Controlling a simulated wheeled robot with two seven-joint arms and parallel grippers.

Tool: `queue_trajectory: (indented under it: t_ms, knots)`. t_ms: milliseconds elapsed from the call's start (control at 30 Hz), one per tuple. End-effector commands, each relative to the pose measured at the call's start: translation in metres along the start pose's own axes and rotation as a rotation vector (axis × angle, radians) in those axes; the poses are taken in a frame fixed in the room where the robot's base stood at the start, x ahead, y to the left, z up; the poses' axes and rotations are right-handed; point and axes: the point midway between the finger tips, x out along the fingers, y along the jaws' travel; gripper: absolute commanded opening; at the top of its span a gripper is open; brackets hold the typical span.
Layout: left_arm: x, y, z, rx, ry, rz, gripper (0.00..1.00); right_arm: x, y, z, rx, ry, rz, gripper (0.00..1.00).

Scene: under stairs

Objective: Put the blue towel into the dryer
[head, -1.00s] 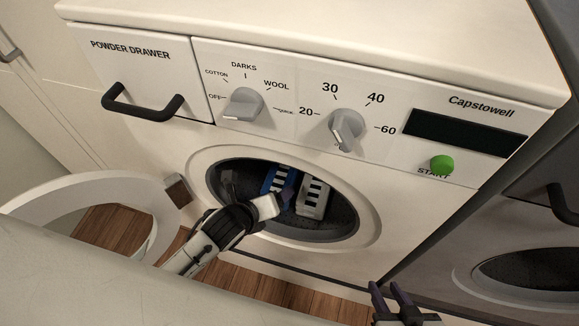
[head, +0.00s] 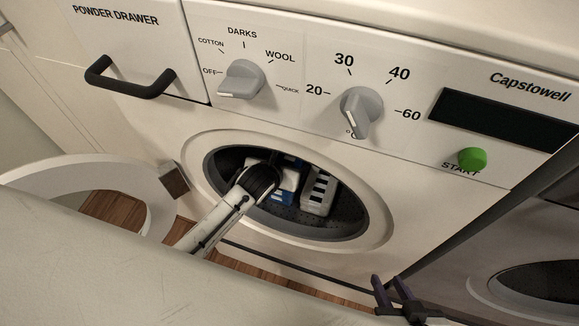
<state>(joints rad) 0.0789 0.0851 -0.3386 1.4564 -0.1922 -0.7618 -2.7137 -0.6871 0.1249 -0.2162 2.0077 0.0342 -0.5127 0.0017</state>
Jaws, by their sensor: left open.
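A blue towel with white markings (head: 282,197) is inside the drum of the white front-loading machine (head: 400,170), partly covered by my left arm. My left gripper (head: 287,162) reaches through the round opening into the drum, by the towel. Its fingertips are mostly hidden behind its wrist and in shadow; it is open. My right gripper (head: 391,285) is low in front of the machine, with dark purple fingers apart and nothing between them. A darker grey machine with a round front (head: 540,285), possibly the dryer, stands at the right, partly out of frame.
The machine's round white door (head: 150,185) is swung open to the left. The drawer handle (head: 130,85), knobs and green start button (head: 472,158) are above the opening.

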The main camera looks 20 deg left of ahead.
Motion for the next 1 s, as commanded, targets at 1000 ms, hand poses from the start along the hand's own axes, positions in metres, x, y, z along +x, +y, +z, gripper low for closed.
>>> queue_trajectory:
  t_ms: [1000]
  knots:
    - [0.02, 0.0, 0.003, 0.0, -0.002, 0.0, 0.37, 0.002, 0.0, 0.004, 0.001, -0.002, -0.003, 0.31]
